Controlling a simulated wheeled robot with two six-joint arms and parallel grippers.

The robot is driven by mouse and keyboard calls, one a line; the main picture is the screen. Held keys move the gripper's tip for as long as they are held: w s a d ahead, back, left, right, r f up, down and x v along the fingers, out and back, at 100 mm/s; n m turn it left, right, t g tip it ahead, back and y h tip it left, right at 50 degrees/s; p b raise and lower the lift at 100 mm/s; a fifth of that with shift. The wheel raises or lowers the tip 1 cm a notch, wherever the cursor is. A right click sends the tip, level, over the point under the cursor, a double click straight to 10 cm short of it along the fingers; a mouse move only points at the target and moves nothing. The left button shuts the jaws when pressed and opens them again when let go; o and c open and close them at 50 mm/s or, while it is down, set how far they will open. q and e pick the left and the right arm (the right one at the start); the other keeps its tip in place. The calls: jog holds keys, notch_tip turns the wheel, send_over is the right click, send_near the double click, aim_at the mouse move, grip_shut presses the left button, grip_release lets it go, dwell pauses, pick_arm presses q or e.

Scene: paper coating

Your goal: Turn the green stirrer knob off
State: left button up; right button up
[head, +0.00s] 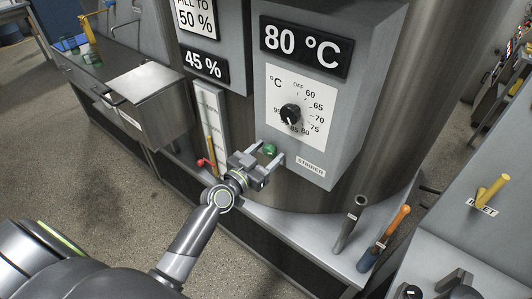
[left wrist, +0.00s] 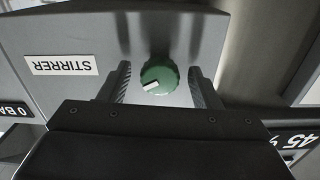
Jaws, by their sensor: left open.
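The green stirrer knob (head: 270,150) sits low on the grey control box, left of the STIRRER label (head: 311,167). In the left wrist view the knob (left wrist: 160,77) is a green disc with a white pointer mark, and the STIRRER label (left wrist: 62,65) appears upside down. My left gripper (head: 264,154) is open in front of the box, with one finger on each side of the knob. In the left wrist view the fingers (left wrist: 159,86) stand apart from the knob, with a gap on both sides. My right gripper is not in view.
The control box (head: 345,110) carries an 80 °C sign (head: 306,46) and a black temperature dial (head: 290,114). A red valve handle (head: 206,162) is left of my gripper. Grey and orange handles (head: 392,228) stand on the ledge at right.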

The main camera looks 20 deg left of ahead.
pick_arm(q)
jog(key=c, duration=1)
jog(key=shift+n, duration=0.4)
jog(key=n, duration=0.4)
jog(key=shift+n, duration=0.3)
jog(key=n, duration=0.6)
jog(key=shift+n, duration=0.4)
jog(key=o, duration=1)
